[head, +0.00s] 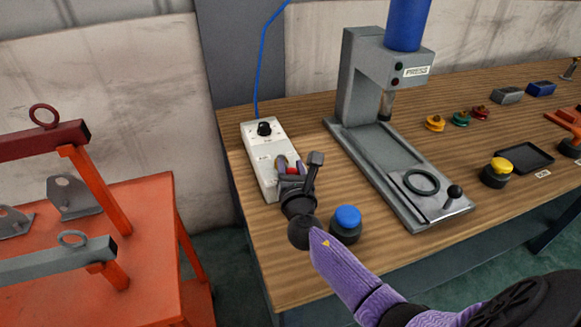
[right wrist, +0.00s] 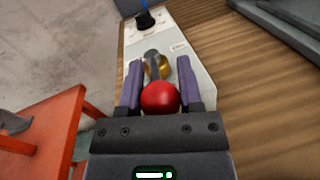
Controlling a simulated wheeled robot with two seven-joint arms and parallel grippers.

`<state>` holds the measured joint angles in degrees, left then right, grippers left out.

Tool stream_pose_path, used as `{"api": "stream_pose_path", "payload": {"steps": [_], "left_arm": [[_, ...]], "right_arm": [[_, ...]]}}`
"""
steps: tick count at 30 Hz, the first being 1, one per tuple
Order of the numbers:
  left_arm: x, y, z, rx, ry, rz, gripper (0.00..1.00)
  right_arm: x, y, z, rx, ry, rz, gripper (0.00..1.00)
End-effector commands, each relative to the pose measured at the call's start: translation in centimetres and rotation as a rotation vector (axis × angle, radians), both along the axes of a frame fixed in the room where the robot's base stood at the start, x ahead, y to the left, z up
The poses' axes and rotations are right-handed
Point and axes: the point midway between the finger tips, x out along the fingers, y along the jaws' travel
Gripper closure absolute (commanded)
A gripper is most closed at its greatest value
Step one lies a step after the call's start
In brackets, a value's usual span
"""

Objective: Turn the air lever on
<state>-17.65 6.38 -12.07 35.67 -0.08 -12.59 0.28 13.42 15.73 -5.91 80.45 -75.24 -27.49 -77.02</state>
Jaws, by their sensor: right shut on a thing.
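The air lever has a red ball knob (right wrist: 160,98), a grey arm and a brass base (right wrist: 160,71). It is mounted on a white control box (head: 257,150) at the left of the wooden bench. My right gripper (head: 290,168) reaches over the near part of the box. In the right wrist view its two purple fingers lie on either side of the red knob and are shut on it. The lever's arm points from the knob towards the brass base. The gripper hides much of the lever in the head view. My left gripper is not in view.
A black dial (head: 264,128) sits at the box's far end, with a blue hose (head: 260,70) behind it. A grey press (head: 360,85) stands to the right. A blue button (head: 347,220) is close beside my right gripper. An orange table (head: 150,230) stands at left.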

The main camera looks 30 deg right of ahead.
Motion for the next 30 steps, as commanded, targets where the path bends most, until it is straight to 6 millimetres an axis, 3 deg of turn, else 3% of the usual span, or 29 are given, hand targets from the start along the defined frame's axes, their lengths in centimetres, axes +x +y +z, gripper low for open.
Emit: {"api": "stream_pose_path", "payload": {"steps": [9,17,18,22,30], "left_arm": [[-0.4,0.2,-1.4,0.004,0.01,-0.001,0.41],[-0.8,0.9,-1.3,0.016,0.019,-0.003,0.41],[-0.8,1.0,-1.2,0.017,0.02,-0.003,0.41],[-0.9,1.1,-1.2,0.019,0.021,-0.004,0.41],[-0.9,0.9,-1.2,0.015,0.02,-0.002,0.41]], "right_arm": [[-0.1,-1.4,-0.3,-0.003,0.001,0.25,1.0],[-0.1,-1.4,-0.1,0.001,0.002,0.26,1.0],[-0.1,-1.4,-0.1,0.001,0.002,0.26,0.5],[-0.1,-1.4,0.0,0.0,0.001,0.26,0.23],[-0.1,-1.4,0.0,0.0,0.0,0.259,0.19]]}}
